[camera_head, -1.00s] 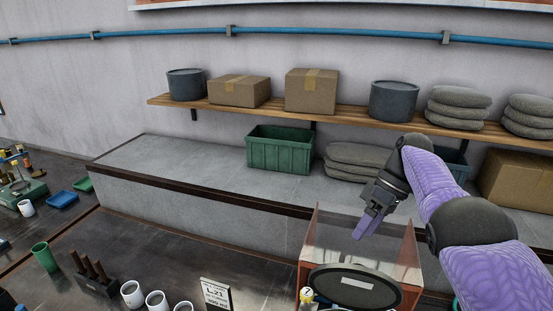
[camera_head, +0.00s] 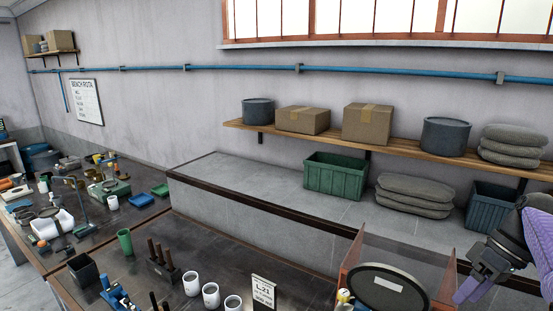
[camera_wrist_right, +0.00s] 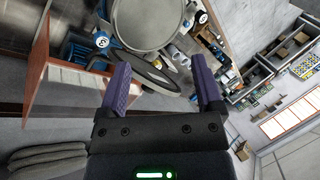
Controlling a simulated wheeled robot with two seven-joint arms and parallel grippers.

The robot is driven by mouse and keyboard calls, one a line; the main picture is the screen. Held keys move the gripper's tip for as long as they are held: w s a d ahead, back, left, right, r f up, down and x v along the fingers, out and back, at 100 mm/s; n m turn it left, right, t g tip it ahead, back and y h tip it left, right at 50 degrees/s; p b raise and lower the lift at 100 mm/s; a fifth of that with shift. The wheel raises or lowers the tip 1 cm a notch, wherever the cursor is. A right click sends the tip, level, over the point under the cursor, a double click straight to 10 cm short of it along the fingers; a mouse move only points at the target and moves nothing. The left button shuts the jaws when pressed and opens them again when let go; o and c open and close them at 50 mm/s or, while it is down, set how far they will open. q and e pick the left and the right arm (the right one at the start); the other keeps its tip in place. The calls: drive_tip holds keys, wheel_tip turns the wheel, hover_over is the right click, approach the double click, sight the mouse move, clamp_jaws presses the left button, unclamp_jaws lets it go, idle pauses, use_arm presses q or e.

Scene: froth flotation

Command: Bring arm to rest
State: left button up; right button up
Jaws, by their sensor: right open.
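My right gripper (camera_head: 468,288) is at the right edge of the head view, beside the clear-sided box with the orange-brown frame (camera_head: 443,283). In the right wrist view its two purple fingers (camera_wrist_right: 163,88) are spread apart with nothing held between them. Beyond the fingers, the wrist view shows a dark round disc with a pale label, which is also the black round lid (camera_head: 388,288) in the head view. My left gripper does not show in either view.
White cups (camera_head: 211,295), a label stand (camera_head: 263,292) and a green cup (camera_head: 124,242) stand on the dark bench. Behind are a grey ledge with a green crate (camera_head: 335,177) and stacked sacks (camera_head: 415,194). A wooden shelf (camera_head: 290,137) holds boxes and drums.

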drive_tip(key=s+d+f+m+g+h, duration=0.15)
drive_tip(key=s+d+f+h, duration=0.35)
drive_tip(key=f, duration=0.8)
drive_tip(key=s+d+f+m+t+h, duration=0.1)
drive_tip(key=s+d+f+m+h, duration=0.15)
drive_tip(key=s+d+f, duration=0.7)
drive_tip(key=s+a+f+n+t+h, duration=0.1)
drive_tip(key=s+f+n+h, duration=0.1)
drive_tip(key=s+f, duration=0.65)
drive_tip(key=s+a+f+n+t+h, duration=0.1)
drive_tip(key=s+f+n+h, duration=0.1)
drive_tip(key=s+f, duration=0.65)
drive_tip(key=s+a+f+m+y, duration=0.1)
drive_tip(key=s+a+f+y, duration=0.1)
drive_tip(key=a, duration=0.8)
drive_tip(key=s+a+f+y, duration=0.1)
drive_tip(key=s+a+y, duration=0.1)
drive_tip(key=a, duration=0.8)
drive_tip(key=s+a+f+m+y, duration=0.1)
drive_tip(key=s+a+f+y, duration=0.1)
drive_tip(key=a, duration=0.8)
use_arm(q)
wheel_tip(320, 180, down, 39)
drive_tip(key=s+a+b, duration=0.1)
drive_tip(key=b, duration=3.7)
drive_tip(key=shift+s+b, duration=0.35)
use_arm(e)
wheel_tip(320, 180, down, 39)
drive_tip(key=s+d, duration=0.1)
drive_tip(key=shift+d, duration=0.25)
